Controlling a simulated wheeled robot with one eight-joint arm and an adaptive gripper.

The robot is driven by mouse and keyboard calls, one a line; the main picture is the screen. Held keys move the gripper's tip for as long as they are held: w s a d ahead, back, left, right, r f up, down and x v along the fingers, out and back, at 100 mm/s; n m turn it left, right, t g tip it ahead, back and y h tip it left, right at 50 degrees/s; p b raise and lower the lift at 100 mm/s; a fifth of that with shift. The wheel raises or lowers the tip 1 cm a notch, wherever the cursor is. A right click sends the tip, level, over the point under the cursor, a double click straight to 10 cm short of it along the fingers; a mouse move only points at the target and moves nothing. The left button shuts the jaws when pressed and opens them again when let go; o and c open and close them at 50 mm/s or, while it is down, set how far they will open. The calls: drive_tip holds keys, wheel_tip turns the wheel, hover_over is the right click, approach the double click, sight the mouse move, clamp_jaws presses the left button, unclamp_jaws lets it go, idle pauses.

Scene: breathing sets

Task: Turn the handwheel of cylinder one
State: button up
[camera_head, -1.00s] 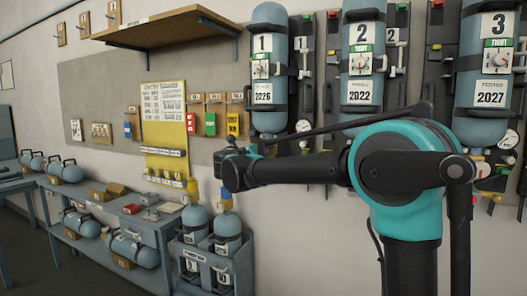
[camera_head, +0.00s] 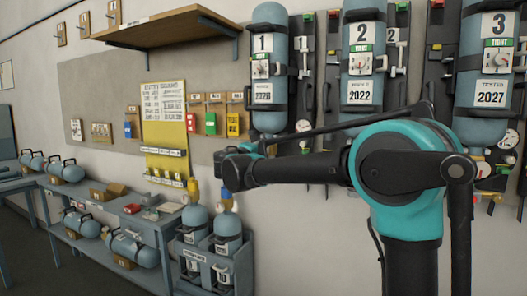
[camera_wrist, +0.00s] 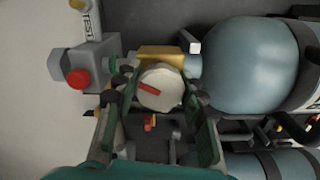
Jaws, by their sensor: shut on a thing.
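Cylinder one (camera_head: 269,97) is a blue-grey tank marked 1, strapped upside down to the wall rack in the head view. In the wrist view a blue-grey cylinder (camera_wrist: 250,65) lies across the right side. Left of its end is a brass-coloured block (camera_wrist: 162,54) with a cream, round handwheel (camera_wrist: 160,90) bearing a red mark. My gripper (camera_wrist: 160,96) is shut on the handwheel, with one finger on each side of it. In the head view my arm's end hangs below and left of cylinder one, and the handwheel is hidden.
A grey block with a red button (camera_wrist: 79,78) sits close to my left finger. Cylinder two (camera_head: 363,70) and cylinder three (camera_head: 487,100) hang to the right. A low rack of small cylinders (camera_head: 228,235) and a bench (camera_head: 150,222) stand below left.

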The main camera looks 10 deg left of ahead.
drive_tip(key=shift+n, duration=0.4)
drive_tip(key=o, duration=1.2)
drive_tip(key=shift+c, duration=0.2)
drive_tip(key=v, duration=1.2)
